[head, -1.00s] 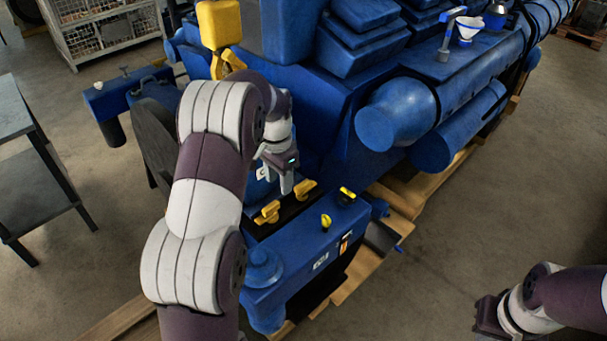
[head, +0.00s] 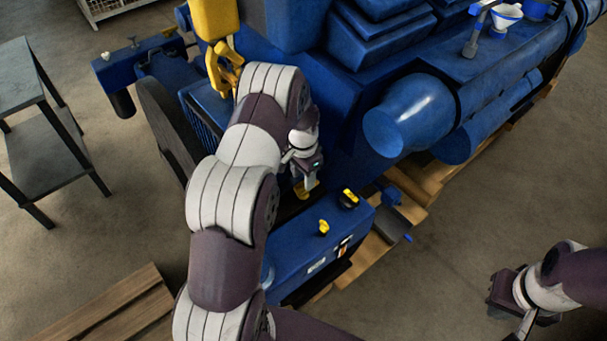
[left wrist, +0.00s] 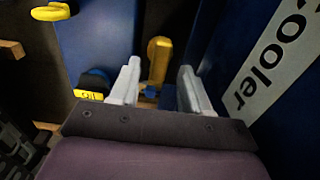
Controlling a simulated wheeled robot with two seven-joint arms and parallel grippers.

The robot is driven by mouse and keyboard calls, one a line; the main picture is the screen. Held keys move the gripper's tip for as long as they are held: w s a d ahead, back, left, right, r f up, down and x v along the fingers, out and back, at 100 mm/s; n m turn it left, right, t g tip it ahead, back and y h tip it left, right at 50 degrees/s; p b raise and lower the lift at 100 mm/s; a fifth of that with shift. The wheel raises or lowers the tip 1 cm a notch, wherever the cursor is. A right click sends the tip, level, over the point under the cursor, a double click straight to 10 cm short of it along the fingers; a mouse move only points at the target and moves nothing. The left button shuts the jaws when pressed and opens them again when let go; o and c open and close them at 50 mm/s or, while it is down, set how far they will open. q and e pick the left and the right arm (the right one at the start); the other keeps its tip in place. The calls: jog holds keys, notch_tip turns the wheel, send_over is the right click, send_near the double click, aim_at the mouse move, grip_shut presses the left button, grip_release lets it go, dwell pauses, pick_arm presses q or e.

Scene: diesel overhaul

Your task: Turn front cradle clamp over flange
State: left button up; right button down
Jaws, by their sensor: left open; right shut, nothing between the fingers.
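A yellow cradle clamp (head: 303,193) shows just below my left gripper (head: 307,175) in the head view, beside the blue engine block. In the left wrist view, a yellow clamp handle (left wrist: 158,60) stands upright between the two spread fingers of the left gripper (left wrist: 158,85), with gaps on both sides. The left gripper is open, and I cannot tell whether it touches the clamp. A second clamp is hidden behind my left arm in the head view. I cannot make out the flange. My right gripper (head: 524,325) is shut and empty, low at the right.
A blue box (head: 315,250) with a yellow knob (head: 323,227) and a yellow-topped cap (head: 348,198) stands in front. A yellow hook block (head: 215,20) hangs near my left arm. The blue engine (head: 430,110) rises behind. A grey table (head: 40,110) stands left; floor at right is clear.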

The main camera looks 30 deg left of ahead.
pick_arm(q)
notch_tip(320, 180, down, 2)
jog(key=shift+w, duration=0.1)
jog(key=shift+f+p, duration=0.3)
jog(key=shift+s, duration=0.2)
jog(key=shift+w, duration=0.1)
grip_shut()
